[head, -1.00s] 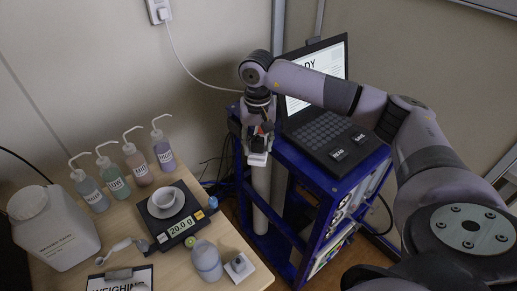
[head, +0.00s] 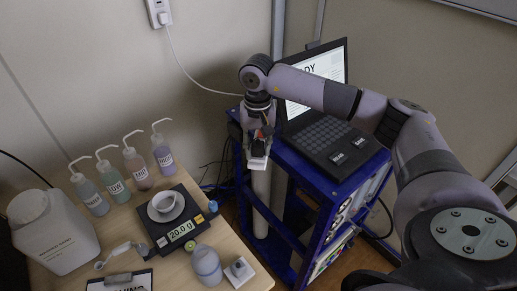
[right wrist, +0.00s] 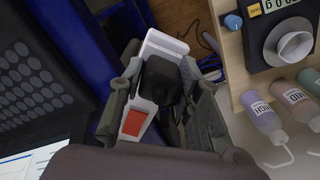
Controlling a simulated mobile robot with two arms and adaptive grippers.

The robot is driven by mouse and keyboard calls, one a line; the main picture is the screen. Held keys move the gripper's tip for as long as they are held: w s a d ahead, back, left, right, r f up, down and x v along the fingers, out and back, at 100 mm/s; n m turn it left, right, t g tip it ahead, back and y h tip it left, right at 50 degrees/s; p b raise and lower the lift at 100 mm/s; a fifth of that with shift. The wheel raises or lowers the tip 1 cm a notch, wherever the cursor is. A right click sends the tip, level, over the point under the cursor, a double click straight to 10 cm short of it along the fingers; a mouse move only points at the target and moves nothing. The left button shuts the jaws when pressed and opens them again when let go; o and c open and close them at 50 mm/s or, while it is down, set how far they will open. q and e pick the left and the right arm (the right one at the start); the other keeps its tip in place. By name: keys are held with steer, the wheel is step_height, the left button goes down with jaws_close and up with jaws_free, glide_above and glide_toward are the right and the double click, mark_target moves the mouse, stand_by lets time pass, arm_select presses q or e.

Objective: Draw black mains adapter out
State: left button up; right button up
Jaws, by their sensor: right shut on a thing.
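The black mains adapter (right wrist: 163,80) is in the middle of the right wrist view, over a white power strip (right wrist: 133,122) with a red switch. My right gripper (right wrist: 165,100) has a finger on either side of the adapter and is shut on it. In the head view my right gripper (head: 261,146) points down at the left edge of the blue cart, with the white end of the strip (head: 258,164) showing below it. The gripper mostly hides the adapter there. I cannot tell how far its pins sit in the strip. My left gripper is not in view.
The blue cart (head: 290,205) carries a laptop (head: 325,140) just right of the gripper. On the left, a wooden table (head: 120,225) holds a scale with a white bowl (head: 165,206), several wash bottles and a large white canister (head: 52,232). Cables hang between table and cart.

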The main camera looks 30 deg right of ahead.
mark_target(258, 143)
jaws_close()
steer(key=shift+r+p, duration=0.35)
steer(key=shift+r, duration=0.4)
steer(key=shift+r+p, duration=1.05)
steer(key=shift+r, duration=0.9)
